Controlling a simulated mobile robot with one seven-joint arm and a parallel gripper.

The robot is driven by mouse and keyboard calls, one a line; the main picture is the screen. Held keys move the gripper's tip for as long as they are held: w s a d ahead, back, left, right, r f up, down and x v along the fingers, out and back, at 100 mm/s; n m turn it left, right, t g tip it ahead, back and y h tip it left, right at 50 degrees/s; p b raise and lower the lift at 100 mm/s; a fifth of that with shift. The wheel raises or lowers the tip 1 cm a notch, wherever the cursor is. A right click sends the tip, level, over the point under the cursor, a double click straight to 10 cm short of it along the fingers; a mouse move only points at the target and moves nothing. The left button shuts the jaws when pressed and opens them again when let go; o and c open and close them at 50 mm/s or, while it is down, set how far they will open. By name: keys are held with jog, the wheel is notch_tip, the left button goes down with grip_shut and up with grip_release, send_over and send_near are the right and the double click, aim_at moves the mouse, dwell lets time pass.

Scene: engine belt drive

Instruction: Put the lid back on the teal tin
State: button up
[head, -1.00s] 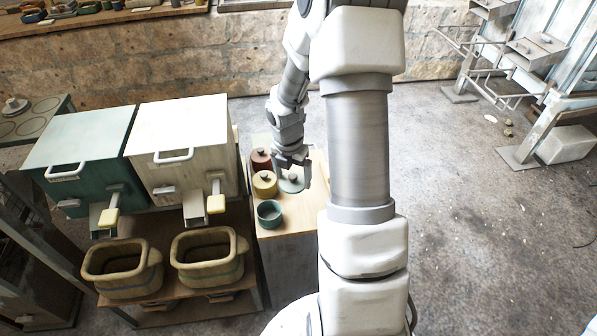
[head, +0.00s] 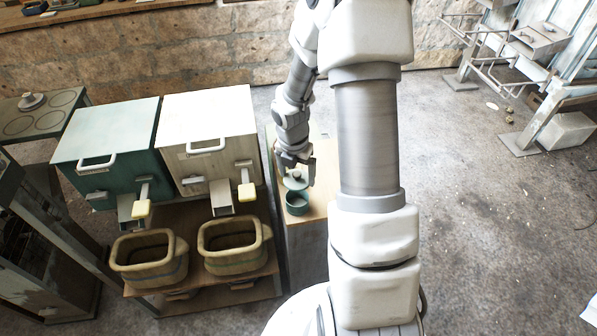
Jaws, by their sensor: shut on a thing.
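The teal tin (head: 297,207) stands open and upright on the narrow wooden-topped cabinet (head: 318,205). My gripper (head: 297,168) is shut on the teal lid (head: 295,183), which is held roughly level. The lid shows just behind the tin's opening in the picture, overlapping its far rim. I cannot tell how high it is above the tin. The tin's dark inside still shows at the front.
My gripper and wrist cover the spot behind the tin where the red and yellow tins stood. Left of the cabinet are a white box (head: 208,122), a teal box (head: 108,135) and two brown tubs (head: 236,245) (head: 148,258).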

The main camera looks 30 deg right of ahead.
jog(key=shift+f+b, duration=2.7)
jog(key=shift+f, duration=0.45)
jog(key=shift+p, duration=0.5)
jog(key=shift+f, duration=0.15)
jog(key=shift+p, duration=0.35)
jog(key=o, duration=1)
